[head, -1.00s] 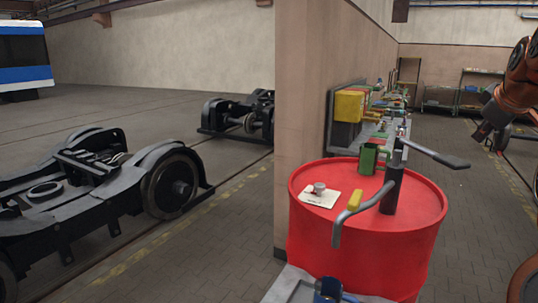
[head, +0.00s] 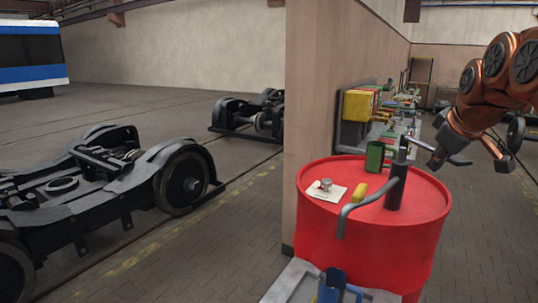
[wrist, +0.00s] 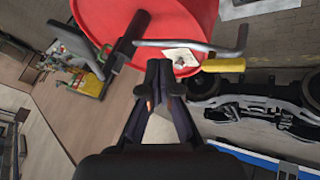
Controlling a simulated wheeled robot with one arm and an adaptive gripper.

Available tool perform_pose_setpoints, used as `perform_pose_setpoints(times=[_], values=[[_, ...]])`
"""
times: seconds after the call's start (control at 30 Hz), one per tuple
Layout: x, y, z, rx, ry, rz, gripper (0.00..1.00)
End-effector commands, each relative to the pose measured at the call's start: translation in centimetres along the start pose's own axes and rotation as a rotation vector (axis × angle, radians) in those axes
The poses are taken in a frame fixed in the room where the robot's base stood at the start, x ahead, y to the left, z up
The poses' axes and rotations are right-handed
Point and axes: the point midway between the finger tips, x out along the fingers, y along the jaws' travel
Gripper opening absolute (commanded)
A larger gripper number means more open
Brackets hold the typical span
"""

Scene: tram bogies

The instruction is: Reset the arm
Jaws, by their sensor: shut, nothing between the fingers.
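My gripper (wrist: 161,68) is at the centre of the wrist view, black, with its fingertips together and nothing held. In the head view my orange arm (head: 490,85) reaches in from the right, its dark end near the pump lever. The red barrel (head: 330,220) stands right of centre; in the wrist view the barrel (wrist: 105,15) lies ahead of the fingertips.
A dark hand pump (head: 395,190) with a bent spout rises from the barrel top. A white card (head: 327,194), a yellow item (head: 361,191) and a green can (head: 374,157) are there too. A wall corner (head: 312,100) stands behind; dark bogies (head: 120,185) are left.

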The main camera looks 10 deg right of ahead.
Motion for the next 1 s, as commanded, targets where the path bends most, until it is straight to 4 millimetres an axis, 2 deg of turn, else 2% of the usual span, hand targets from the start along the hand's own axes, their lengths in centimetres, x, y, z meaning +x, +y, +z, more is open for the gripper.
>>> perform_pose_setpoints(times=[0.03, 0.23, 0.47, 0.7, 1.0], values=[[0.3, -2.2, -0.1, -0.004, -0.011, -0.027, 0.00], [1.8, -10.7, 0.9, 0.013, -0.082, -0.133, 0.00], [3.1, -19.9, 4.6, 0.055, -0.202, -0.229, 0.00], [3.8, -28.1, 10.8, 0.127, -0.357, -0.293, 0.00], [3.7, -36.4, 20.6, 0.258, -0.571, -0.319, 0.00]])
